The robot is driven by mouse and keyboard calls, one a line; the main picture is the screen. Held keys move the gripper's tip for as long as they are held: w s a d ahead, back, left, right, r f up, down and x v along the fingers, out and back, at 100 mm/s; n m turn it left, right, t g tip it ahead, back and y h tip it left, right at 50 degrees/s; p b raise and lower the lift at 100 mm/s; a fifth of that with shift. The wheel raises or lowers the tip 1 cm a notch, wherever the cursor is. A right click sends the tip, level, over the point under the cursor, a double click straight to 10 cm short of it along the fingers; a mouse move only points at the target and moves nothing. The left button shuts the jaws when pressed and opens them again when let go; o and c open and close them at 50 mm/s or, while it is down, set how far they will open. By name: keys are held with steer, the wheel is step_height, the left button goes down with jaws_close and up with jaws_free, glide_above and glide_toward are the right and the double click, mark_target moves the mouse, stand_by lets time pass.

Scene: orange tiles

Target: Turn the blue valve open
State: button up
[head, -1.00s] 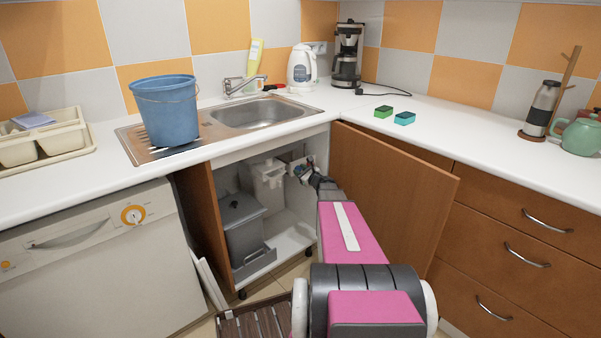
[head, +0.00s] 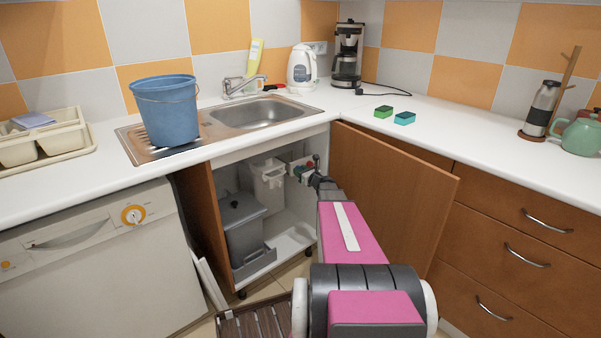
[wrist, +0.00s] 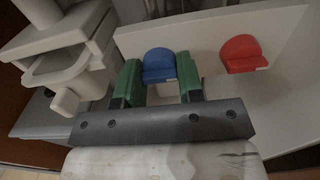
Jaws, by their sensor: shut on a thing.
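The blue valve (wrist: 160,61) shows as a rounded blue handle in the wrist view. My gripper (wrist: 159,72) has its two green fingers on either side of the handle and is shut on it. A red valve (wrist: 240,52) sits to the right of it on the same pale panel, apart from my gripper. In the head view my gripper (head: 306,172) reaches into the open cabinet under the sink, and my arm partly hides it. The blue valve is too small and covered to make out clearly there.
The open cabinet door (head: 388,190) stands right beside my arm. A grey bin (head: 243,225) and a white container (head: 268,185) stand inside the cabinet, left of my gripper. A blue bucket (head: 168,112) stands on the sink's drainboard above.

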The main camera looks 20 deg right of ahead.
steer(key=o, duration=0.9)
steer(key=v, duration=1.1)
steer(key=s+a+f+n+g+y, duration=0.15)
steer(key=s+a+n+g, duration=0.3)
steer(key=a+n, duration=0.5)
steer(key=s+a+f+n+g+y, duration=0.15)
steer(key=s+a+n+g, duration=0.4)
steer(key=a, duration=0.65)
steer(key=s+a+n+g+h, duration=0.2)
steer(key=s+n+h, duration=0.1)
steer(key=s+n, duration=0.1)
steer(key=s+a+f+n+g+h, duration=0.1)
steer(key=s+n+g+h, duration=0.1)
steer(key=s+n, duration=0.3)
steer(key=s+a+n+g+h, duration=0.2)
steer(key=s+n+g+h, duration=0.1)
steer(key=n, duration=0.5)
steer(key=shift+s+a+f+h, duration=0.2)
steer(key=shift+s+h, duration=0.1)
steer(key=shift+s, duration=0.1)
steer(key=shift+s+a+f+h, duration=0.1)
steer(key=shift+s+a+h, duration=0.15)
steer(key=shift+s, duration=0.2)
